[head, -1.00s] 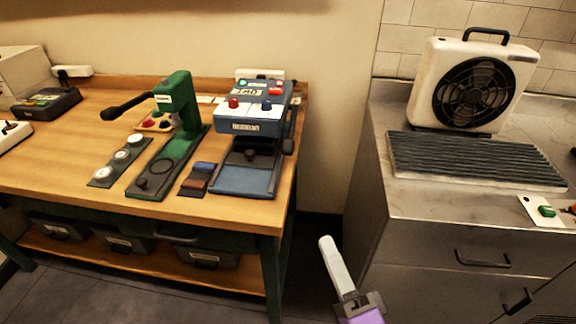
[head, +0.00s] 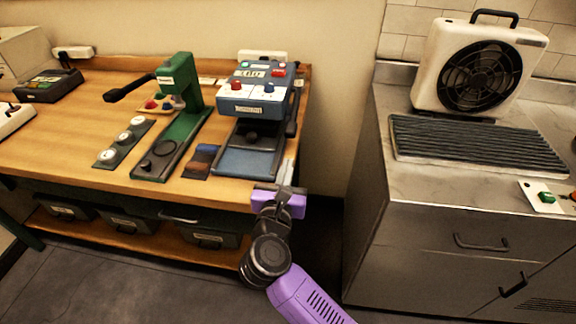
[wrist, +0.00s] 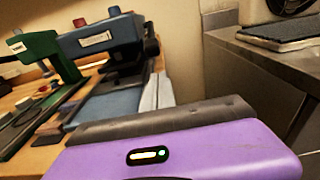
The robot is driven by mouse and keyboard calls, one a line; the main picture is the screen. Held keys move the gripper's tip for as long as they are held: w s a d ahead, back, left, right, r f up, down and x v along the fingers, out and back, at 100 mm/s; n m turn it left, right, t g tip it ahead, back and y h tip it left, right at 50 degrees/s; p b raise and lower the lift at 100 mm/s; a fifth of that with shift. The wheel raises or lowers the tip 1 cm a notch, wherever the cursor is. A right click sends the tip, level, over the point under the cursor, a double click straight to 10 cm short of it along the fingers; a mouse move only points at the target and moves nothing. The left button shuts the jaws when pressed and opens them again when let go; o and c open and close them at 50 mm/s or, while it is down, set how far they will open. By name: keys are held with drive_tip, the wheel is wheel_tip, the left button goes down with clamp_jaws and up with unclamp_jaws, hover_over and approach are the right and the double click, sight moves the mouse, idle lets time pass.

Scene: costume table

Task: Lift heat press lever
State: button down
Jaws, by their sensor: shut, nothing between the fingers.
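The blue heat press (head: 248,104) stands at the right end of the wooden table, with a display, coloured buttons and a flat lower plate. Its upper part is raised above the plate. A dark lever (head: 292,120) runs along its right side. The press also shows at upper left in the wrist view (wrist: 100,40), with a dark part of the lever (wrist: 150,45) at its right side. My gripper (head: 287,170) is shut and empty, by the table's right front corner, in front of and below the lever. Its pale fingers (wrist: 157,92) point toward the press's right side. I see no contact with the lever.
A green hand press (head: 180,100) stands left of the heat press, with small pieces around it. A steel counter (head: 385,180) with a fan (head: 478,65) and a ribbed dark panel (head: 475,145) is at right. A gap of free room lies between table and counter.

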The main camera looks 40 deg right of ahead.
drive_tip(key=x, duration=0.7)
drive_tip(key=shift+w+d+p, duration=0.15)
drive_tip(key=shift+d+p, duration=0.05)
drive_tip(key=shift+p, duration=0.15)
drive_tip(key=shift+r, duration=0.15)
